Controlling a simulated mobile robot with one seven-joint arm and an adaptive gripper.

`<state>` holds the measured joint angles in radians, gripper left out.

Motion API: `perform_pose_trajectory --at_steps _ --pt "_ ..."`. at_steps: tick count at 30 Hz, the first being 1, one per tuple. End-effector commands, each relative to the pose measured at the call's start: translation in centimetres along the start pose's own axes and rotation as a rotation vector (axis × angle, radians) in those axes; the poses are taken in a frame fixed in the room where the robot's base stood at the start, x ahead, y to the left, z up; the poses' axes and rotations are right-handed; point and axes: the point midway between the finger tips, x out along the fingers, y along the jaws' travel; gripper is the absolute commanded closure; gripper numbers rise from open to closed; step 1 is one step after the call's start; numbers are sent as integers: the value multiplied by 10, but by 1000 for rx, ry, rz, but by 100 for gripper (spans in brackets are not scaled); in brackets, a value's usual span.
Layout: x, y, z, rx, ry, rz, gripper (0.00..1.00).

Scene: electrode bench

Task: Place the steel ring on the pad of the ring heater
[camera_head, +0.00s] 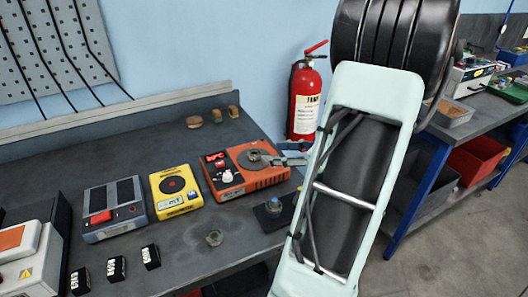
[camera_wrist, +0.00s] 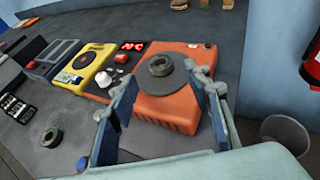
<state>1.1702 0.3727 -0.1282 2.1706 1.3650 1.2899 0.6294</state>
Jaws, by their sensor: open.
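The orange ring heater (camera_head: 262,179) stands on the bench, with a round dark pad on top; it also shows in the wrist view (camera_wrist: 172,109). A dark grey steel ring (camera_wrist: 160,66) lies flat on the pad, near its middle. My gripper (camera_wrist: 163,74) is open, its blue-padded fingers spread to the left and right with nothing held between them. The ring shows beyond and between the fingertips, apart from both. In the head view my gripper (camera_head: 291,153) is at the heater's right side, partly hidden by my arm.
A similar dark ring-shaped part (camera_head: 214,238) lies on the bench in front. A yellow device (camera_head: 176,204) and a grey device with a red button (camera_head: 125,224) stand left of the heater. A fire extinguisher (camera_head: 304,103) is behind.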

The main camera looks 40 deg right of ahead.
Motion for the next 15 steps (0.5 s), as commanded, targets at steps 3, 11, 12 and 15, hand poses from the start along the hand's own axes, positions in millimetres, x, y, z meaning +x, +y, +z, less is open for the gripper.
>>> perform_pose_trajectory --at_steps 3,11,12,15 --pt "-24 0 1 0 0 -3 55" --pt "-49 0 0 0 0 0 55" --pt "-50 0 0 0 -1 0 55" --pt "-50 0 0 0 -1 1 55"
